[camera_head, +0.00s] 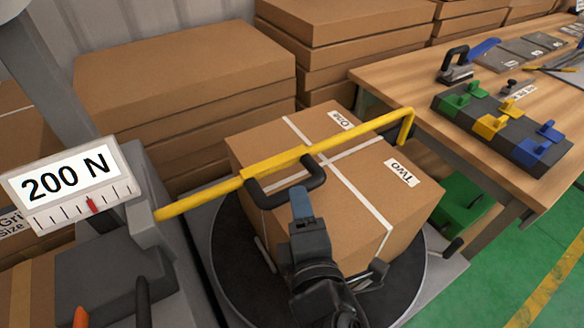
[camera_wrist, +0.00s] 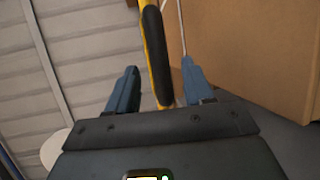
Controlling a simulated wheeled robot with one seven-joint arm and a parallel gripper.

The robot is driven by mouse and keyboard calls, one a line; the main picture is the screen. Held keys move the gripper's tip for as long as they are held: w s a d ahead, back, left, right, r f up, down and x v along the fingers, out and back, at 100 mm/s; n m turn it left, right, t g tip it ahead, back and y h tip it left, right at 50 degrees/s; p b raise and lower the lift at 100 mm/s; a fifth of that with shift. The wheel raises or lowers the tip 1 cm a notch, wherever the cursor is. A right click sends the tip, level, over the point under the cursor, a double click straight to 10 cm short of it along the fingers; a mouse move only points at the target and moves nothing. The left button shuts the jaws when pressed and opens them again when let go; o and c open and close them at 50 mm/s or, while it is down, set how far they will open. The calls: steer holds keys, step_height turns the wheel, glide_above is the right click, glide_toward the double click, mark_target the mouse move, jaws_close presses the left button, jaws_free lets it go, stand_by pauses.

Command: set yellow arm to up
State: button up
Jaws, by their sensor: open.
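The yellow arm (camera_head: 355,137) is a long bar stretching over the top of a cardboard box, its right end bent downward. A black U-shaped handle (camera_head: 266,197) is fixed to its middle. My gripper (camera_head: 302,204) is just in front of the handle, with a blue finger close to it. In the wrist view my gripper (camera_wrist: 158,66) is open, and the black handle (camera_wrist: 157,50) and a strip of the yellow arm (camera_wrist: 146,58) show between the two blue fingers. I cannot tell whether the fingers touch the handle.
The box (camera_head: 400,205) stands on a black round turntable (camera_head: 228,235). A "200 N" gauge (camera_head: 70,183) is at the left. A wooden table (camera_head: 400,75) with a block of coloured clips (camera_head: 500,125) is at the right. Stacked boxes (camera_head: 190,80) fill the back. Green floor is free at lower right.

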mark_target(295, 185)
steer(key=x, duration=0.7)
steer(key=shift+w+p, duration=0.2)
steer(key=shift+p, duration=0.15)
jaws_close()
stand_by(0.3)
